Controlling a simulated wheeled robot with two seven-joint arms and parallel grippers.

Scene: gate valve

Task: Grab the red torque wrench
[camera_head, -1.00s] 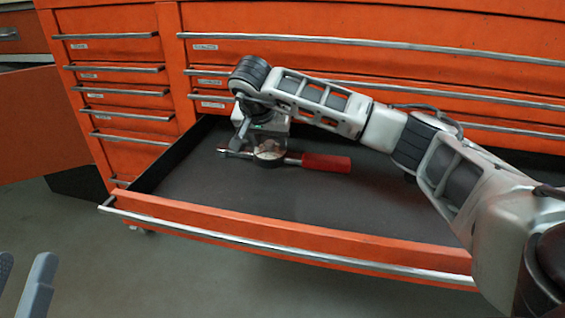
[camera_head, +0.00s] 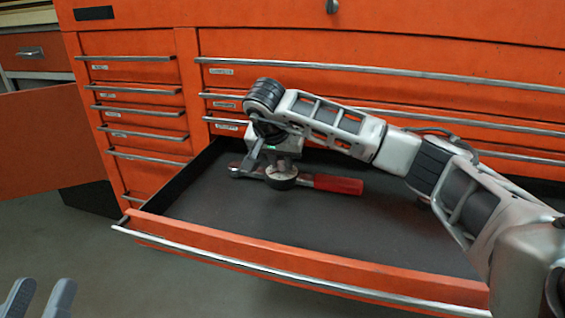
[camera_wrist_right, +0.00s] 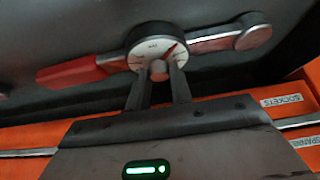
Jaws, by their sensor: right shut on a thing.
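The red torque wrench lies in the open drawer, with its red handle (camera_head: 337,184) to the right and its metal head (camera_head: 236,170) to the left. Its round white dial (camera_wrist_right: 155,50) shows in the right wrist view, with a small knob (camera_wrist_right: 158,70) in front. My right gripper (camera_head: 281,170) is over the wrench at the dial. In the right wrist view its fingers (camera_wrist_right: 160,80) are shut on the wrench at the dial's knob. My left gripper (camera_head: 40,292) is at the lower left, outside the drawer, with its fingers apart and nothing between them.
The drawer (camera_head: 300,263) is pulled out of the orange cabinet (camera_head: 420,30); its dark floor is bare around the wrench. Closed drawers with metal handles stand behind and left. An orange panel (camera_head: 48,145) stands at the far left. The floor in front is clear.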

